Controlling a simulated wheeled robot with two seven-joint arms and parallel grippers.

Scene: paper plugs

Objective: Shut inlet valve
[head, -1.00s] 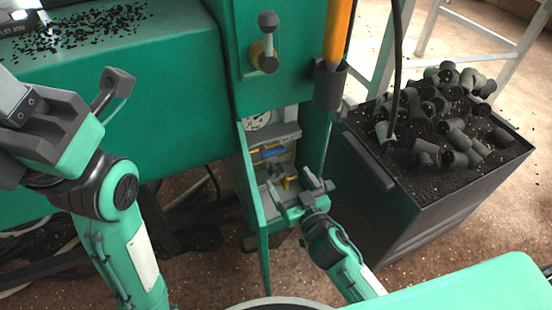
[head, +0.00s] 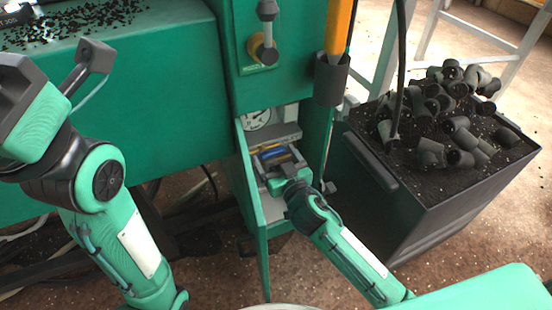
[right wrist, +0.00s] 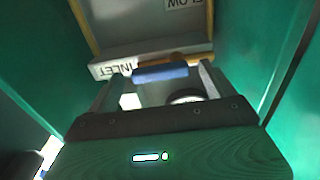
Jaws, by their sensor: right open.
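The inlet valve's blue handle (right wrist: 160,73) lies crosswise under a yellow pipe, beside a white INLET label (right wrist: 113,69). In the head view the blue handle (head: 274,155) is inside the open green cabinet, low on the machine. My right gripper (head: 278,167) reaches into the cabinet. In the right wrist view its two fingers (right wrist: 160,82) are apart, with the handle at their tips, between them. I cannot tell whether they touch it. My left gripper (head: 50,85) is raised at the left, partly cut off by the picture edge, and its jaw opening is unclear.
Green cabinet walls (head: 252,190) stand close on both sides of my right gripper. A dark bin (head: 440,205) heaped with grey pipe fittings (head: 455,130) stands to the right.

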